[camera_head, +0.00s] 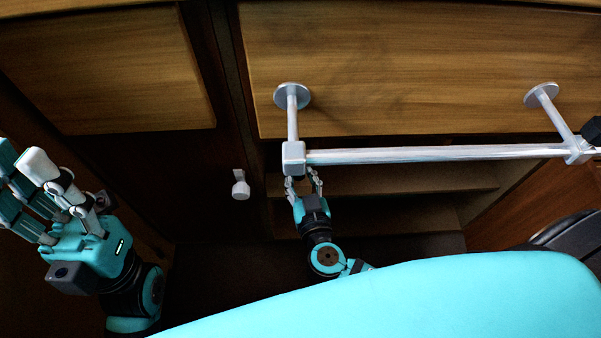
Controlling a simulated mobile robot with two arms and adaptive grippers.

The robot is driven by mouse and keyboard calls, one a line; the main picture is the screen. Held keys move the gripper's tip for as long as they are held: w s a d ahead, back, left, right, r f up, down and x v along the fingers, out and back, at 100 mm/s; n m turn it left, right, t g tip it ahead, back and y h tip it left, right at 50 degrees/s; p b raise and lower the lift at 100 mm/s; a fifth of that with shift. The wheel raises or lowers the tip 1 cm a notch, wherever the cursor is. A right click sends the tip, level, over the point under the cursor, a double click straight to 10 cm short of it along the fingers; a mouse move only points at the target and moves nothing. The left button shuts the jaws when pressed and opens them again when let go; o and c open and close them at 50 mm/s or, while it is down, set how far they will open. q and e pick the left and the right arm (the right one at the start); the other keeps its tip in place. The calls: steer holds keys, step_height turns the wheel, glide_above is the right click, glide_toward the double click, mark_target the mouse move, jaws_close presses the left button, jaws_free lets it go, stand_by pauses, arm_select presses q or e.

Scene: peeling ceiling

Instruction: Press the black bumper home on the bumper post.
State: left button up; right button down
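A small black block (592,131), likely the black bumper, shows at the right edge of the head view by the right end of a metal rail (430,154). A short pale grey post with a round end (240,187) stands out left of the rail; I cannot tell whether it is the bumper post. My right gripper (303,180) is just below the grey block at the rail's left end, fingers apart, with nothing visible between them. I cannot tell whether it touches the block. My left gripper (22,160) is raised at the far left, fingers apart and empty, away from these things.
The rail hangs on two arms with round flanges on a wooden panel (420,60). Another wooden panel (110,75) is at upper left. Dark shelves (420,180) lie behind the rail.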

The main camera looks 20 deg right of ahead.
steer(key=shift+f, duration=0.2)
steer(key=shift+s+f, duration=0.1)
steer(key=shift+f, duration=0.45)
steer(key=c, duration=1)
jaws_free()
steer(key=shift+o, duration=0.2)
